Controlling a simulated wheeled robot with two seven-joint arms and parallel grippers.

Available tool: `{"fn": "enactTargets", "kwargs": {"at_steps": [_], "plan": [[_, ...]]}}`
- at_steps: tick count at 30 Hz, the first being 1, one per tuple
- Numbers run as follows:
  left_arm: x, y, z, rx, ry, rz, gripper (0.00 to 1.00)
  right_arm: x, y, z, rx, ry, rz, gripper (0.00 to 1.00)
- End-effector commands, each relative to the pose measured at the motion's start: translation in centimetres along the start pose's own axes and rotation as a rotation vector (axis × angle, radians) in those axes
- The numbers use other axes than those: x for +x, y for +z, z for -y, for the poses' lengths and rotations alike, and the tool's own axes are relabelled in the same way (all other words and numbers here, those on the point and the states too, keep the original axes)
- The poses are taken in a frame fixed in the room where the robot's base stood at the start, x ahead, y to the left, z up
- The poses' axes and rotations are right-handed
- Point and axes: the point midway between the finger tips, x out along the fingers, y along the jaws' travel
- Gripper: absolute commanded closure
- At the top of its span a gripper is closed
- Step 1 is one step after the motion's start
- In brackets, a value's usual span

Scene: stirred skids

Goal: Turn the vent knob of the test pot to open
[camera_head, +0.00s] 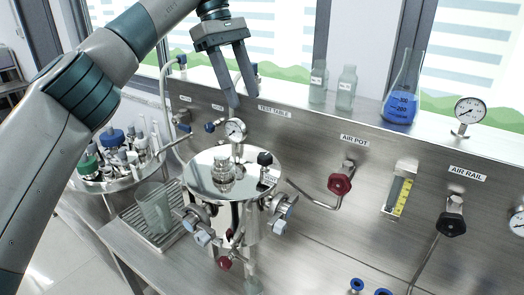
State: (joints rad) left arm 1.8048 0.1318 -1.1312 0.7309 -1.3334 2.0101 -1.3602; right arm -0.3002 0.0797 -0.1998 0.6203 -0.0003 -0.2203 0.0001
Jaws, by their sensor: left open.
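The test pot (203,173) is a steel vessel with a shiny round lid and clamp bolts around its side, in the middle of the head view. A small black knob (265,158) stands on the right of its lid, by a small label; it looks like the vent knob, but I cannot read the label. Its turn position is too small to tell. My left gripper (243,98) is open and empty, pointing down, above and behind the lid in the picture and apart from the knob. My right gripper is not in view.
A pressure gauge (236,129) and a small glass bottle (223,172) stand at the lid. A red AIR POT knob (340,183) and a black AIR RAIL knob (451,224) are on the panel. A beaker (153,206) and a crowded round tray (113,183) are left. A blue-filled flask (402,105) stands on the ledge.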

Motion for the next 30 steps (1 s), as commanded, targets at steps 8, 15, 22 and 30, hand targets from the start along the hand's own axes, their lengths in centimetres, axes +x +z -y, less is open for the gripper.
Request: {"fn": "enactTargets", "kwargs": {"at_steps": [8, 15, 22, 30], "plan": [[4.3, 0.1, 0.0, 0.004, -0.005, 0.002, 0.54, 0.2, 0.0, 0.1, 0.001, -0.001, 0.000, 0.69], [7.7, 0.0, 0.1, 0.001, -0.004, 0.001, 0.54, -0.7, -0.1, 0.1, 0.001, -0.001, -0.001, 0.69], [11.2, 0.1, 0.1, 0.002, -0.003, 0.001, 0.54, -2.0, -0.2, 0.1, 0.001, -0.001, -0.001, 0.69], [13.9, 0.1, 0.0, 0.000, -0.001, 0.000, 0.54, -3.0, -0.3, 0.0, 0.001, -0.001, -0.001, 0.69]]}}
